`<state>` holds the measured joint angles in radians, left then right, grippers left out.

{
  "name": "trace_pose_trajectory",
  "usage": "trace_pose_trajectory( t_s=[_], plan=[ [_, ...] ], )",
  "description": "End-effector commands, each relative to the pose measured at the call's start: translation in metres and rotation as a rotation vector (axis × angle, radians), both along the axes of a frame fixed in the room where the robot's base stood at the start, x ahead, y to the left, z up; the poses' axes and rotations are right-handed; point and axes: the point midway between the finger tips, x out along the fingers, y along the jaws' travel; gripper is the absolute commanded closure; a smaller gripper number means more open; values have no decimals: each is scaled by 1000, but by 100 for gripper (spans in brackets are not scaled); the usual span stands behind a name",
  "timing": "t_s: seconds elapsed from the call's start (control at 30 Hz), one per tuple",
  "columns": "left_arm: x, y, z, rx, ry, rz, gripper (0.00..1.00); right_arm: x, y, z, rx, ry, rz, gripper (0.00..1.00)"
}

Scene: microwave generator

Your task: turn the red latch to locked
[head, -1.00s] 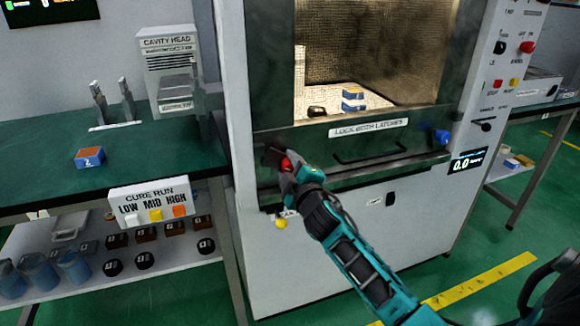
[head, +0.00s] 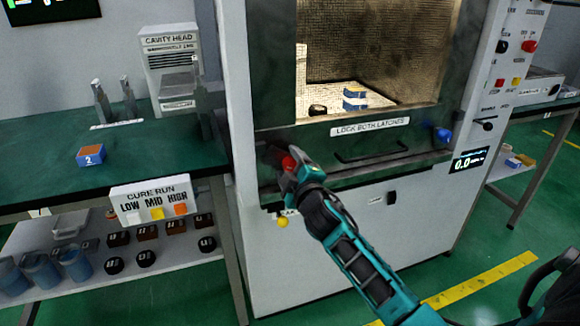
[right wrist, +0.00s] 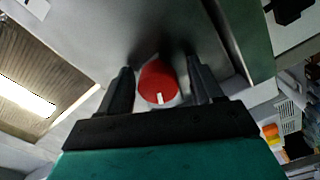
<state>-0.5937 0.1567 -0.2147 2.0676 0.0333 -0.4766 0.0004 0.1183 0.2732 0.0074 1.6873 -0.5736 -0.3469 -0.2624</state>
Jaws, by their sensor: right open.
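The red latch (head: 288,162) is a round red knob on the lower left of the microwave's dark door frame. My right gripper (head: 284,167) is at it, with the arm reaching in from the lower right. In the right wrist view the red latch (right wrist: 158,82) shows a short white mark on its near edge. It lies between the two black fingers of my right gripper (right wrist: 163,84), with a gap on each side. The gripper is open. The fingers' contact depth cannot be told. My left gripper is not in view.
A blue latch (head: 441,135) sits on the door's right side. A dark handle (head: 372,157) is below the "LOCK BOTH LATCHES" label (head: 370,127). A green bench (head: 50,165) with the cure run panel (head: 153,200) stands at the left. Inside the lit chamber is a blue block (head: 354,98).

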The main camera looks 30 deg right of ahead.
Motion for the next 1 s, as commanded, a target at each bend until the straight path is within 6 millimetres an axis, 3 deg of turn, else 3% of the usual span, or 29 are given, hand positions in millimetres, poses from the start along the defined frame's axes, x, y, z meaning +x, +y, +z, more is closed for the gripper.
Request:
trace_pose_trajectory(
  t_s=[0.27, 0.7, 1.0],
  plan=[
    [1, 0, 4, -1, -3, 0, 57, -16, 3, 0, 1, 1, 0, 34],
    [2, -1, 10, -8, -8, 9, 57, -97, 23, 0, 1, 2, 0, 34],
    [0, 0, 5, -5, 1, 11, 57, -124, 30, 0, 0, 1, 0, 34]
  ],
)
